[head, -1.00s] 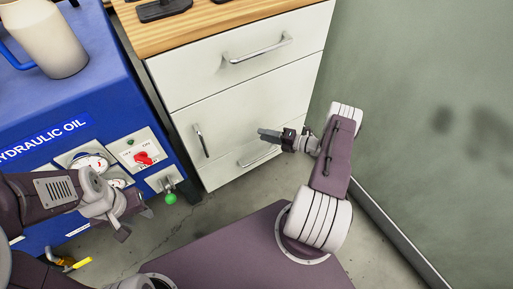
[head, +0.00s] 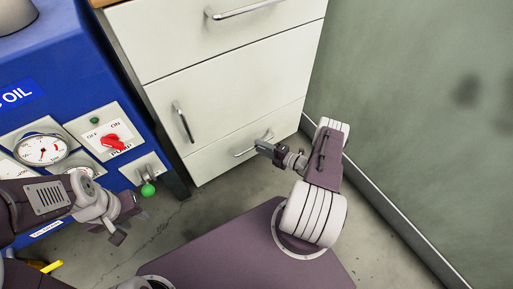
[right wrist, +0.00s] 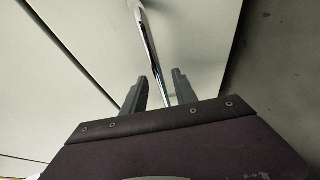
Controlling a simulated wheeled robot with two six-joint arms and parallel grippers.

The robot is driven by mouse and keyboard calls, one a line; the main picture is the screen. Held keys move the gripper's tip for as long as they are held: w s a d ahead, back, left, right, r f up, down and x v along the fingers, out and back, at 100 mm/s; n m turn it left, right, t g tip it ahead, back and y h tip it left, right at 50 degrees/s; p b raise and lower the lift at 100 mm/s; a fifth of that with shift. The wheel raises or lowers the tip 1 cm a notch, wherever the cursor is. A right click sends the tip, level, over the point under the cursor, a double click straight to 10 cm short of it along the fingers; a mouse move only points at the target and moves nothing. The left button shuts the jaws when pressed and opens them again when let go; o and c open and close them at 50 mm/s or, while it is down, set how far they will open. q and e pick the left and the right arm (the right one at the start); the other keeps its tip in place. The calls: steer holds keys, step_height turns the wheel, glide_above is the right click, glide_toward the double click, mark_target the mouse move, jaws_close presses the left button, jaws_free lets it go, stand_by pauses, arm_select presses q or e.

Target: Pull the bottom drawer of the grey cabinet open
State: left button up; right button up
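The pale grey cabinet (head: 230,78) stands at the top centre of the head view. Its bottom drawer (head: 215,162) is shut, flush with the front, and has a metal bar handle (head: 250,147). My right gripper (head: 262,147) is at the right part of that handle. In the right wrist view the bar handle (right wrist: 148,42) runs down between the two fingers of my right gripper (right wrist: 160,84). The fingers are apart, and contact with the bar cannot be made out. My left gripper (head: 129,226) is open and empty, low on the left, away from the cabinet.
The middle door (head: 225,95) has an upright handle (head: 183,121), and the top drawer has a bar handle (head: 245,9). A blue hydraulic oil unit (head: 70,75) with gauges and a red switch (head: 113,141) stands left. A green wall (head: 420,120) closes the right side.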

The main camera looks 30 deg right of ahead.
steer(key=shift+b+x, duration=0.3)
steer(key=shift+x, duration=0.95)
jaws_close()
stand_by(0.4)
